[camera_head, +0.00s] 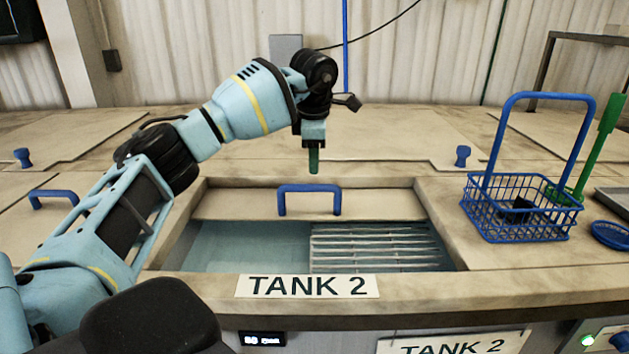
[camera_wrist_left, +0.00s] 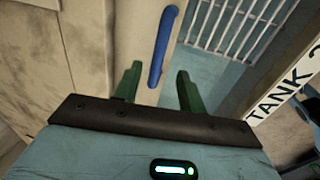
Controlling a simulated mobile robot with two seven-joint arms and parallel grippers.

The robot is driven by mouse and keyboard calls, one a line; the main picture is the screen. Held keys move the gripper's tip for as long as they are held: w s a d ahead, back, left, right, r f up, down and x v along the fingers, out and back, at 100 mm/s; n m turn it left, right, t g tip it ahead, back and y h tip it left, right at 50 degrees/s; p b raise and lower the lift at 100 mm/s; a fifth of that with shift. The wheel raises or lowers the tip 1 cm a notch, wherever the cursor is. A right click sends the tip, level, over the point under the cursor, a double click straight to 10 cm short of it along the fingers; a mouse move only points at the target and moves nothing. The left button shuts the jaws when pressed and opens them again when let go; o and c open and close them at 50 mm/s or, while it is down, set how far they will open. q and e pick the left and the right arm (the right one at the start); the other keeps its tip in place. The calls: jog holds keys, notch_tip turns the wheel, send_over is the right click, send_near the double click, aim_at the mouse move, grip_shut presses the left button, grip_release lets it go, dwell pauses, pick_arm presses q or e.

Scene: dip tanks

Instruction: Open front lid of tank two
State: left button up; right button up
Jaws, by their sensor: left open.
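Tank two's front lid (camera_head: 235,205) is a beige panel set back in its opening, so the front part of the tank is uncovered. Its blue handle (camera_head: 309,187) stands on the lid. In the left wrist view the handle (camera_wrist_left: 163,45) lies beyond and between the green fingers. My left gripper (camera_head: 314,160) is open and empty, pointing down just above the handle in the head view, with no clear contact. The fingers also show in the left wrist view (camera_wrist_left: 157,80). My right gripper is not in view.
Liquid and a metal rack (camera_head: 375,246) show in the opening behind the TANK 2 label (camera_head: 307,286). A blue wire basket (camera_head: 520,207) with a tall handle stands right of the opening. A blue round dish (camera_head: 611,235) lies at the right edge.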

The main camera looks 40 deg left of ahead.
aim_at(313, 185)
pick_arm(q)
jog(key=f, duration=0.5)
jog(key=w+a+f, duration=0.1)
jog(key=f, duration=0.1)
jog(key=shift+f, duration=0.15)
jog(key=shift+c, duration=0.2)
grip_shut()
